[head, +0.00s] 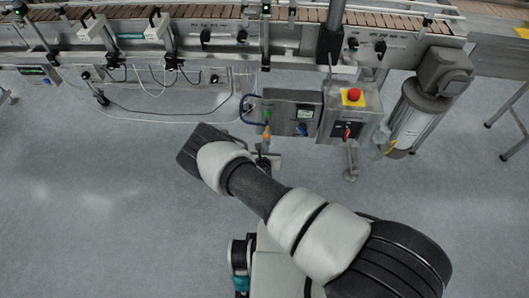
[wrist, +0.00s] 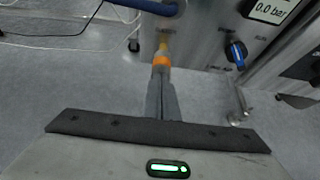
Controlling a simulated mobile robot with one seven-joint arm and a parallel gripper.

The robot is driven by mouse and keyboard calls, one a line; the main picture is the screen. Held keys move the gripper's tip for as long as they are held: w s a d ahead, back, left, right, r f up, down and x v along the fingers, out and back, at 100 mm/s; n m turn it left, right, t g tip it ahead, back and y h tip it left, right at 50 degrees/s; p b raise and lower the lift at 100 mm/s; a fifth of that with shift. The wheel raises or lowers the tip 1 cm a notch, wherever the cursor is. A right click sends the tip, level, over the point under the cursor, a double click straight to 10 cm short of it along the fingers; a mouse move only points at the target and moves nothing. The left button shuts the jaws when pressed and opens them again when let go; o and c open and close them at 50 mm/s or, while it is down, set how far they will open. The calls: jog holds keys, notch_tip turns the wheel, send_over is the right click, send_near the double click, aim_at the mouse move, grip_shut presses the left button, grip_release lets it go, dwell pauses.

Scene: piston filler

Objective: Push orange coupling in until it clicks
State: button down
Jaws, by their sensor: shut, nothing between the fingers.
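The orange coupling (head: 266,134) sits under the front of a steel control box, small and partly hidden behind my arm in the head view. In the wrist view the orange coupling (wrist: 161,60) shows as an orange collar with a thinner yellowish part above it. My gripper (wrist: 160,78) is shut and empty. Its grey fingertips line up with the lower end of the coupling and look very close to it. I cannot tell whether they touch.
A blue hose (wrist: 158,7) crosses just above the coupling. A blue knob (wrist: 236,53) and a pressure display (wrist: 270,9) are to the right. A box with a red emergency button (head: 354,95) stands beside the control box (head: 291,112). Open floor lies left.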

aim_at(266, 136)
jog(key=w+b, duration=0.1)
jog(key=w, duration=0.2)
jog(key=shift+w, duration=0.35)
jog(key=shift+w+r, duration=0.15)
